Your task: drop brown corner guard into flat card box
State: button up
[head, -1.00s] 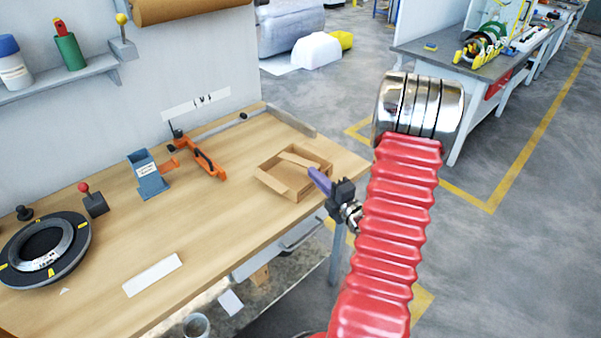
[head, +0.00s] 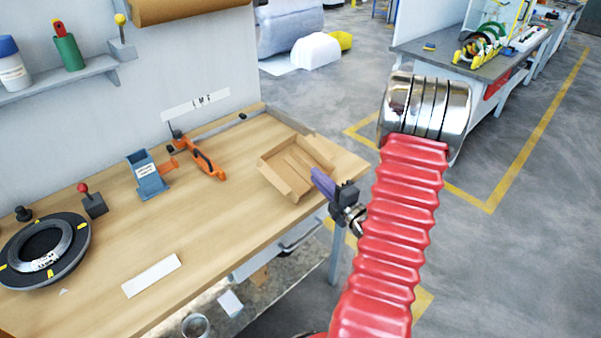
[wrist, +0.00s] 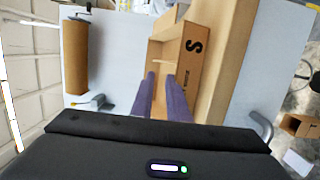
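The flat card box (head: 273,181) sits open on the right part of the wooden workbench. The brown corner guard (head: 299,164) appears as a narrow strip lying inside it, close in colour to the card. My gripper (head: 318,178) is at the right side of the box, with its purple fingers pointing towards it. In the wrist view my gripper (wrist: 161,76) shows two fingers apart with a gap between them and nothing clearly held. The box wall marked S (wrist: 195,48) stands just beyond the fingertips. The guard is hard to tell from the box there.
On the bench (head: 225,215) are an orange tool (head: 207,163), a blue holder (head: 149,178), a red-knobbed block (head: 93,203) and a dark ring (head: 42,250). A white label strip (head: 151,276) lies near the front edge. The bench middle is clear.

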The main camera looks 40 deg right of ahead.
jog(key=s+a, duration=0.2)
jog(key=s, duration=1)
jog(key=shift+n, duration=0.3)
dwell(0.7)
